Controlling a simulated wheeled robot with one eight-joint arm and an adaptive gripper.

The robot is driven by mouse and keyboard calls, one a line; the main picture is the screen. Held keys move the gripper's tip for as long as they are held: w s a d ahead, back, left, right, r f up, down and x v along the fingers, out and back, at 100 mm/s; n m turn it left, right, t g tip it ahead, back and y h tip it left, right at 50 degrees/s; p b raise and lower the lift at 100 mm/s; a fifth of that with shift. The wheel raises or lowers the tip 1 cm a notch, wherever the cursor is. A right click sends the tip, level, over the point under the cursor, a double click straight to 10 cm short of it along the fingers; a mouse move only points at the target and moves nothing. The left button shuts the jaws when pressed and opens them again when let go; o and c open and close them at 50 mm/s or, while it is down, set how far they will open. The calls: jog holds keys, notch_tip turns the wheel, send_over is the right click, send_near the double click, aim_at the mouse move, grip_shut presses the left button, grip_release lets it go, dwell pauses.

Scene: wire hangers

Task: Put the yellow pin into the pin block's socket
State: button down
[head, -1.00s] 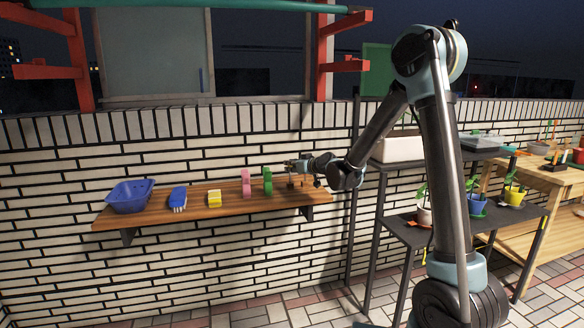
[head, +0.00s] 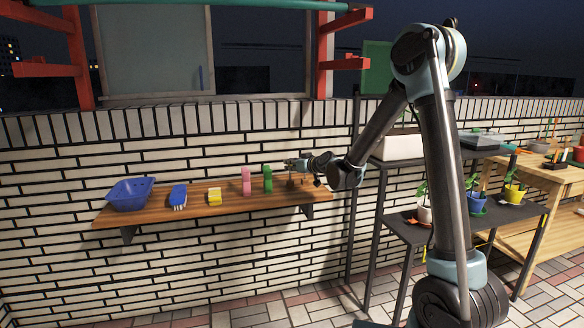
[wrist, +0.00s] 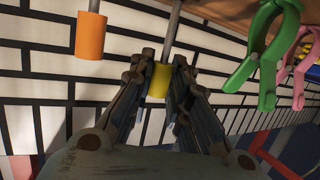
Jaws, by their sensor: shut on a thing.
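The yellow pin (wrist: 160,80) shows in the wrist view as a short yellow cylinder with a grey metal shaft. My gripper (wrist: 163,66) is shut on its yellow part, with a finger on each side. An orange pin (wrist: 91,34) of the same shape is to the left, apart from my fingers. In the head view my gripper (head: 298,164) is at the right end of the wall shelf (head: 222,197). The yellow pin is too small to make out there. I cannot make out the pin block's socket for certain in either view.
A green clip (head: 267,179) and a pink clip (head: 246,180) stand left of my gripper. Further left are a yellow item (head: 214,196), a blue brush (head: 178,197) and a blue tub (head: 130,195). A dark rack (head: 412,233) with potted plants stands at right, before a wooden bench (head: 530,178).

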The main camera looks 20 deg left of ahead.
jog(key=shift+f, duration=1.3)
jog(key=c, duration=1.4)
grip_release()
jog(key=shift+c, duration=0.2)
jog(key=shift+s+d, duration=0.1)
jog(key=shift+v, duration=1.4)
jog(key=shift+s+r, duration=0.1)
jog(key=s+d+r, duration=0.4)
jog(key=s, duration=0.3)
jog(key=shift+s+d, duration=0.2)
jog(key=shift+d, duration=0.15)
